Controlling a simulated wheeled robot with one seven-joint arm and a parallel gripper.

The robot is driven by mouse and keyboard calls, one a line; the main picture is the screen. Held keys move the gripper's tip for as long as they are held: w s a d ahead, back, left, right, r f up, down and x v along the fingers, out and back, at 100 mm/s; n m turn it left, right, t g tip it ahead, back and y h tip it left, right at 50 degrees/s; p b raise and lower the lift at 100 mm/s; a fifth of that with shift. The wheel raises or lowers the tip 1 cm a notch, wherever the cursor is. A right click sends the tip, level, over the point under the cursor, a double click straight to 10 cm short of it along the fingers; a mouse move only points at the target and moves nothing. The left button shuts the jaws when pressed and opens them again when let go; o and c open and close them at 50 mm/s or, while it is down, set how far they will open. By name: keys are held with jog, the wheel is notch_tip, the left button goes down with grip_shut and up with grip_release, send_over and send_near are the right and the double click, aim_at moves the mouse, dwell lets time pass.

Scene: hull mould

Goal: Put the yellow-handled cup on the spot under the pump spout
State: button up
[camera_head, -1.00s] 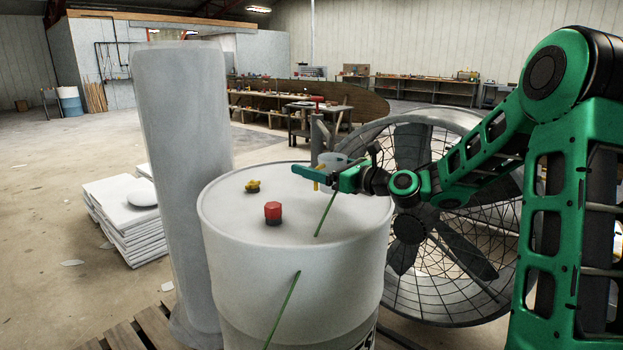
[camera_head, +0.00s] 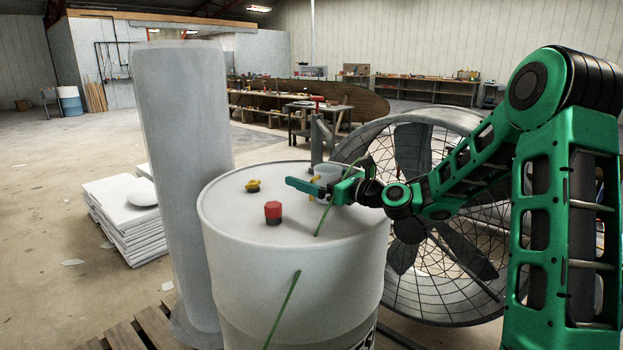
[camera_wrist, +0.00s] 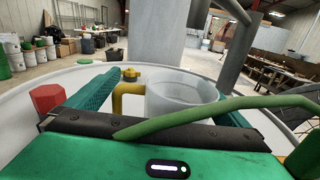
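The cup (camera_head: 327,171) is pale and translucent with a yellow handle (camera_head: 315,179). It is at the drum top's far right side, upright. In the wrist view the cup (camera_wrist: 182,96) fills the space between my fingers, its handle (camera_wrist: 118,100) beside the left finger. My gripper (camera_head: 322,188) appears shut on it across handle and body; the contact is partly hidden. A grey post (camera_head: 317,140), apparently the pump, stands behind the cup; in the wrist view the post (camera_wrist: 240,50) is right of it, with a curved pipe above. The spot under the spout is not distinguishable.
The white drum (camera_head: 290,270) carries a red cap (camera_head: 273,212) and a yellow cap (camera_head: 253,185). A green strand (camera_head: 325,213) crosses its top. A tall wrapped column (camera_head: 183,150) is left; a large caged fan (camera_head: 440,250) is right. The drum top's front is mostly clear.

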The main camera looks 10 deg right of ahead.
jog(key=v, duration=1.2)
dwell(0.3)
